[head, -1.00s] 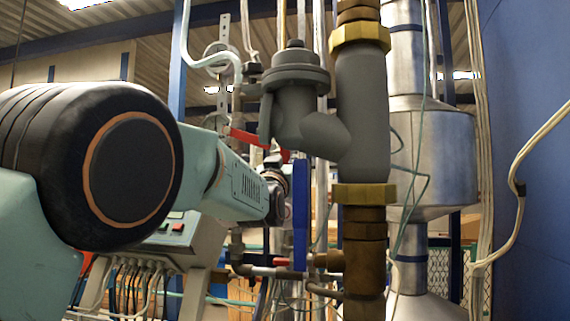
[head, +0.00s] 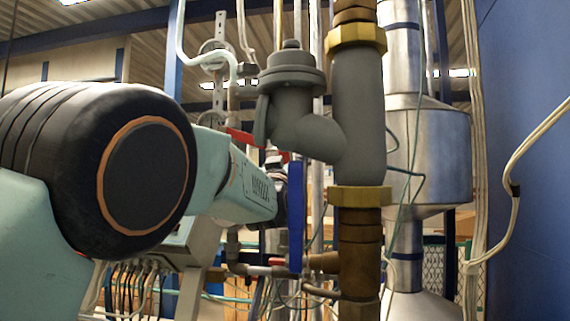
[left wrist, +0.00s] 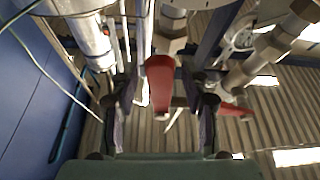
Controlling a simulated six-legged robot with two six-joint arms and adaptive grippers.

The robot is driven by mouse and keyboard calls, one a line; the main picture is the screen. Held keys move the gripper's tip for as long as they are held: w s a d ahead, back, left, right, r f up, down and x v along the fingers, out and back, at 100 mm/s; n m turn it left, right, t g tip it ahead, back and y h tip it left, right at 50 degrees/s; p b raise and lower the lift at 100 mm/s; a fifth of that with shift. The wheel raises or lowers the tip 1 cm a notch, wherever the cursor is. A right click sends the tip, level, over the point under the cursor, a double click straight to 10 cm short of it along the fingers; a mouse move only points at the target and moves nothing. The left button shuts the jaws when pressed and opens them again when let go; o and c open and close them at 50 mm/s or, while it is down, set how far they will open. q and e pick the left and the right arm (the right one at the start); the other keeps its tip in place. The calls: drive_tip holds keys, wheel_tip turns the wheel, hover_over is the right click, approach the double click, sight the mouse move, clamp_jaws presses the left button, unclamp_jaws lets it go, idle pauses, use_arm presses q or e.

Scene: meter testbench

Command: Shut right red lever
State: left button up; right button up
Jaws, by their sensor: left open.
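In the left wrist view a red lever (left wrist: 160,84) stands between the two fingers of my left gripper (left wrist: 158,98). The fingers are open, one on each side of it, and I see no clear contact. A second red lever (left wrist: 236,110) lies outside the fingers, to the right in that view. In the head view one red lever (head: 241,136) shows left of the grey valve body. My left arm reaches in from the left, and its gripper is mostly hidden behind the arm's end and a blue handle (head: 295,215). My right gripper is not in view.
The grey valve (head: 292,85) and thick grey pipe with brass nuts (head: 358,120) stand just right of my arm's end. A metal cylinder (head: 430,150) and blue wall (head: 530,150) are farther right. A control box with cables (head: 185,245) sits below my arm.

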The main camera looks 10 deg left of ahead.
use_arm(q)
drive_tip(key=shift+s, duration=0.15)
drive_tip(key=v, duration=0.7)
drive_tip(key=shift+s, duration=0.15)
drive_tip(key=shift+f, duration=0.1)
